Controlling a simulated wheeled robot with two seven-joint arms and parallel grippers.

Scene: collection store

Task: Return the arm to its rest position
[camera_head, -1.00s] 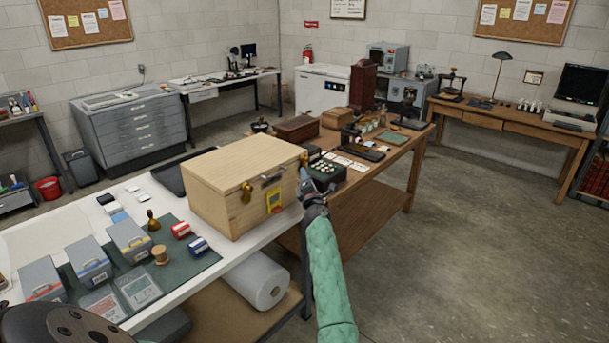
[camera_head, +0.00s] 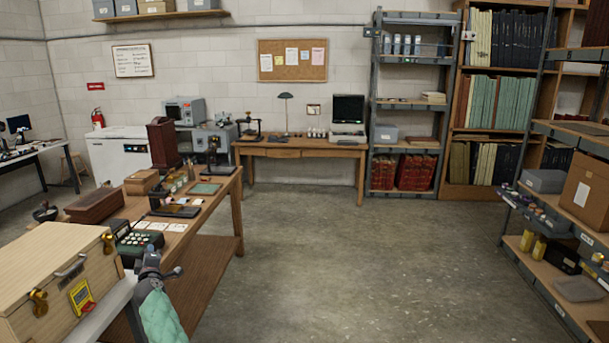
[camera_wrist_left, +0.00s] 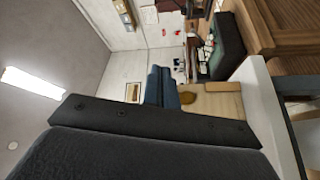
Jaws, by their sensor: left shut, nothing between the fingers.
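My left arm, in a green quilted sleeve, comes in at the lower left of the head view. Its gripper (camera_head: 150,262) is shut and empty. It is beside the right end of the wooden box (camera_head: 45,275) with brass latches, near the table edge. I cannot tell whether it touches the box or table. In the left wrist view the shut fingers (camera_wrist_left: 161,88) show in the middle, with the pale wooden box (camera_wrist_left: 222,103) behind them. My right gripper is not in view.
The white tabletop (camera_head: 112,308) is by the arm. Beyond it, a wooden table (camera_head: 215,195) holds a black keyed machine (camera_head: 140,238) and wooden boxes. Shelving (camera_head: 560,225) with a cardboard box (camera_head: 588,190) stands at the right. The middle floor (camera_head: 350,260) is clear.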

